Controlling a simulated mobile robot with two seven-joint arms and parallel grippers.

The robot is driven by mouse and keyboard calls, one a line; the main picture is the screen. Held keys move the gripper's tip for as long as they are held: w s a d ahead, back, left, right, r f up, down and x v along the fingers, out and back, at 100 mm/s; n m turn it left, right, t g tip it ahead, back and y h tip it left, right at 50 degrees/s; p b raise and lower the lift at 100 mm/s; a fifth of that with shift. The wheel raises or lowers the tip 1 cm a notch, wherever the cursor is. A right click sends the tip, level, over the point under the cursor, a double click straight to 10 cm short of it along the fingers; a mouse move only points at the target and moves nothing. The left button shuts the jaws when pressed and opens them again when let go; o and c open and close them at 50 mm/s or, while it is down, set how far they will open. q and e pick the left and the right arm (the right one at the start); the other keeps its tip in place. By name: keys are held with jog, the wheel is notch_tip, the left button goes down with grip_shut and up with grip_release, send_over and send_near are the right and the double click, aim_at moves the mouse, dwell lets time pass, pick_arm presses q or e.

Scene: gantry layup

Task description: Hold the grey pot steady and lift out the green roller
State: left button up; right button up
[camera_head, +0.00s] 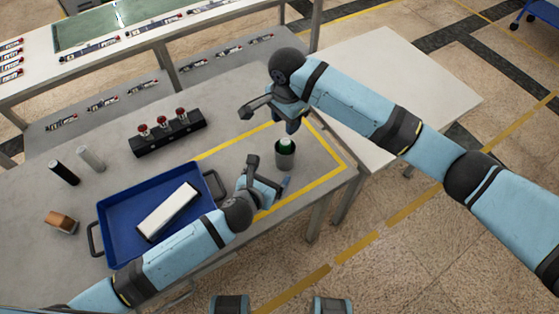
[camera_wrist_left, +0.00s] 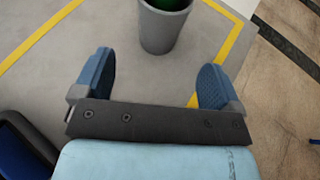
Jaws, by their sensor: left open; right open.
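The grey pot (camera_head: 284,161) stands upright on the table inside the yellow-taped area, near the table's right end. The green roller (camera_head: 286,146) is in the pot, with only its top showing above the rim. In the left wrist view the pot (camera_wrist_left: 161,30) is ahead of the fingers, and the roller (camera_wrist_left: 170,4) shows at the top edge. My left gripper (camera_head: 270,172) is open and empty, low beside the pot on its near left side, apart from it. My right gripper (camera_head: 268,113) is open and empty, above and behind the pot.
A blue tray (camera_head: 115,213) with a white box (camera_head: 168,211) lies left of my left gripper. A black rack (camera_head: 168,138) with several red-topped items stands behind. A black cylinder (camera_head: 64,173), a grey cylinder (camera_head: 91,158) and a brown block (camera_head: 60,221) are at left. Taped area is otherwise clear.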

pick_arm(q)
jog(key=x, duration=0.9)
jog(key=shift+c, duration=0.2)
jog(key=c, duration=1)
jog(key=shift+o, duration=0.2)
pick_arm(e)
jog(key=o, duration=0.3)
jog(key=shift+r, duration=0.1)
jog(key=shift+o, duration=0.4)
jog(key=r, duration=0.3)
jog(key=shift+s, duration=0.25)
send_over(285, 141)
jog(key=f, duration=0.5)
jog(key=shift+s+d+f, duration=0.1)
jog(key=shift+s+f, duration=0.15)
jog(key=shift+f, duration=0.1)
jog(key=shift+w+f, duration=0.2)
jog(key=shift+f, duration=2.75)
